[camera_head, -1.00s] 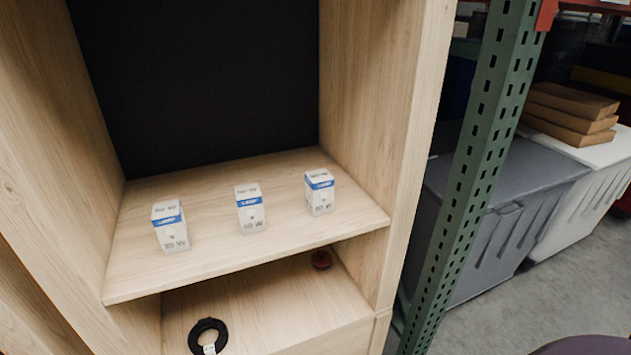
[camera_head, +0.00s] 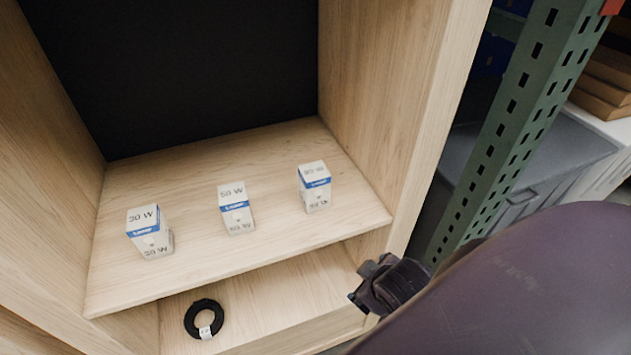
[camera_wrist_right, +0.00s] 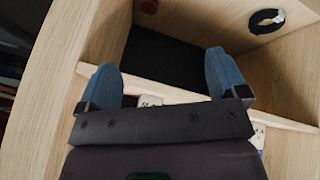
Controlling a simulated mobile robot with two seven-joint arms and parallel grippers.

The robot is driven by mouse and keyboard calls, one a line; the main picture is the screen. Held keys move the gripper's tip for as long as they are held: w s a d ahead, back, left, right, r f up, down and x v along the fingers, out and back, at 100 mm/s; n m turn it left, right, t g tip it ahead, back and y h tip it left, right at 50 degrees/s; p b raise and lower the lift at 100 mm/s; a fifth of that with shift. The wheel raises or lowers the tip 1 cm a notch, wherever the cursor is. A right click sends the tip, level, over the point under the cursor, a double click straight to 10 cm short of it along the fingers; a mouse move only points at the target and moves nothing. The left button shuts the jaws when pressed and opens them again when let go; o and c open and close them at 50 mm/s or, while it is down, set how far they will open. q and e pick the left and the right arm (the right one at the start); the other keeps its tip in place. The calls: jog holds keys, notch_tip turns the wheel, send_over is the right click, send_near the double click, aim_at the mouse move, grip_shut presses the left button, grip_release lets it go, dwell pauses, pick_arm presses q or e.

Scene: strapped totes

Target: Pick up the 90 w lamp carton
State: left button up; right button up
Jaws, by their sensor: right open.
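Three white lamp cartons with blue bands stand upright in a row on the wooden shelf (camera_head: 150,277). The 90 w lamp carton (camera_head: 315,187) is the right one. The 50 W carton (camera_head: 237,209) is in the middle, and the left carton (camera_head: 150,232) seems to read 30 W. My right gripper (camera_head: 366,297) is right of and below the 90 w carton, apart from it, by the cubby's right edge. In the right wrist view its blue fingers (camera_wrist_right: 163,75) are spread, empty. A white sliver, likely the 90 w carton (camera_wrist_right: 150,100), shows beyond the gripper body, mostly hidden. My left gripper is out of view.
The cubby's right wall (camera_head: 395,90) and a green perforated post (camera_head: 510,120) stand right of the cartons. Shelf room between cartons is clear.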

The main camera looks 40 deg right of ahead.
notch_tip(320, 180, up, 2)
jog(key=w+d+n+t+h, duration=0.1)
jog(key=w+d+n+h, duration=0.2)
jog(key=n, duration=0.2)
jog(key=n+t, duration=1)
jog(key=n, duration=1.3)
send_near(319, 193)
jog(key=shift+w+d, duration=0.65)
jog(key=shift+d, duration=0.35)
jog(key=shift+w+a+n+t+y+p, duration=0.15)
jog(key=shift+w+a+n+y, duration=0.1)
jog(key=shift+n, duration=0.35)
jog(key=shift+w+a+n+t+y+p, duration=0.15)
jog(key=shift+n+y, duration=0.1)
jog(key=shift+n, duration=0.35)
jog(key=x, duration=0.5)
jog(key=shift+w+p, duration=0.4)
jog(key=x, duration=0.4)
jog(key=shift+d+f, duration=0.1)
jog(key=shift+f, duration=0.05)
jog(key=shift+w+d, duration=0.1)
jog(key=shift+w, duration=0.25)
